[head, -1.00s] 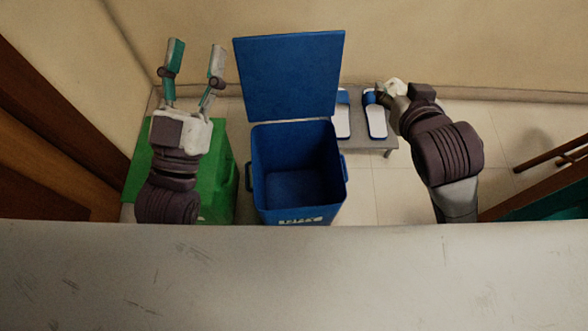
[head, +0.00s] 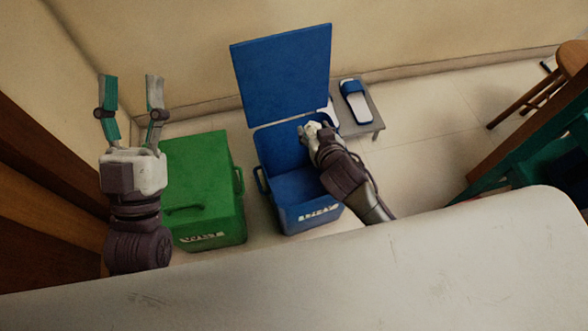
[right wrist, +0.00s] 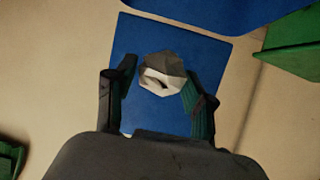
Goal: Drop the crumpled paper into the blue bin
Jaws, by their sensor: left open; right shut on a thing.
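The blue bin (head: 296,187) stands on the floor in the middle of the head view, with its lid (head: 285,75) raised at the back. My right gripper (head: 311,132) is over the right part of the bin's opening. It is shut on the crumpled paper, a pale grey-white lump (right wrist: 163,75) held between both fingers in the right wrist view. A flat blue panel shows behind the paper there. In the head view, the hand largely hides the paper. My left gripper (head: 130,95) is open and empty, raised to the left of the green bin.
A closed green bin (head: 201,180) stands left of the blue one. A wooden stool (head: 550,88) is at far right. A pale surface (head: 300,285) fills the foreground. Floor right of the bench is clear.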

